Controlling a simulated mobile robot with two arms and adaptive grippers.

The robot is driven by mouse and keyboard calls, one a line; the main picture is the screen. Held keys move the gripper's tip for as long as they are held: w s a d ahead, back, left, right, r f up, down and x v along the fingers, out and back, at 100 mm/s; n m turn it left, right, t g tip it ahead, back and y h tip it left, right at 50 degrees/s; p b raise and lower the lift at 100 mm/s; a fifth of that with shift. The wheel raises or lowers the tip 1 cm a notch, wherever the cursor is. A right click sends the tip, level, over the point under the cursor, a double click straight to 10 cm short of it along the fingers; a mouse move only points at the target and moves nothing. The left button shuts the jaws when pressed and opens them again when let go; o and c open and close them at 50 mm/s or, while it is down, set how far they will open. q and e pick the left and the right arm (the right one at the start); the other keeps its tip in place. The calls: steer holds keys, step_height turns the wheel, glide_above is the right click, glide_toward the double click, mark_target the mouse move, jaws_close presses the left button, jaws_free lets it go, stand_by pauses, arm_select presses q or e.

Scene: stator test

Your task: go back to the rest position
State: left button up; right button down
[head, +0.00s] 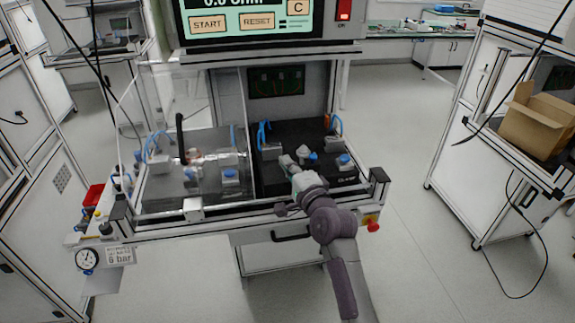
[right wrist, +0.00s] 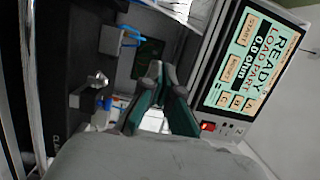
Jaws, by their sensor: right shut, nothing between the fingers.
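My right arm reaches up from the bottom of the head view to the test bench. My right gripper (head: 287,161) is over the dark right-hand test bed (head: 270,183), near its middle. In the right wrist view my right gripper (right wrist: 162,72) has its fingers together, with nothing between them. A small pale metal fixture (head: 303,152) with a blue part stands just beyond it in the head view. I cannot tell the exact gap to it. My left gripper is not in view.
A clear cover (head: 150,110) stands over the left bed. Blue-topped clamps (head: 343,161) stand around the right bed. The screen (right wrist: 246,62) reads READY, LOAD PART, 0.0 Ohm. A red knob (head: 372,226) is at the front edge. A cardboard box (head: 540,122) is right; floor between is clear.

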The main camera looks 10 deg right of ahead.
steer(key=s+d+f+n+g+h, duration=0.1)
steer(key=s+f+n+g, duration=0.3)
steer(key=f, duration=0.9)
steer(key=s+d+f+n+g+h, duration=0.1)
steer(key=s+f, duration=0.5)
steer(key=f, duration=0.8)
steer(key=s+d+f+n+g+h, duration=0.1)
steer(key=s+f+n+g, duration=0.3)
steer(key=f, duration=0.9)
steer(key=s+d+f+n+g, duration=0.2)
steer(key=s+f, duration=0.6)
steer(key=s, duration=0.3)
steer(key=s+d+f+n+g, duration=0.1)
steer(key=s+d+f, duration=0.1)
steer(key=s+f, duration=0.7)
steer(key=s+d+f+n+g+h, duration=0.1)
steer(key=s+d+f+n+g, duration=0.1)
steer(key=s, duration=1)
steer(key=s+d+f+n+g+h, duration=0.1)
steer(key=s+d+f+n+g, duration=0.1)
steer(key=s, duration=1)
steer(key=shift+d+f+n, duration=0.7)
steer(key=shift+d, duration=0.5)
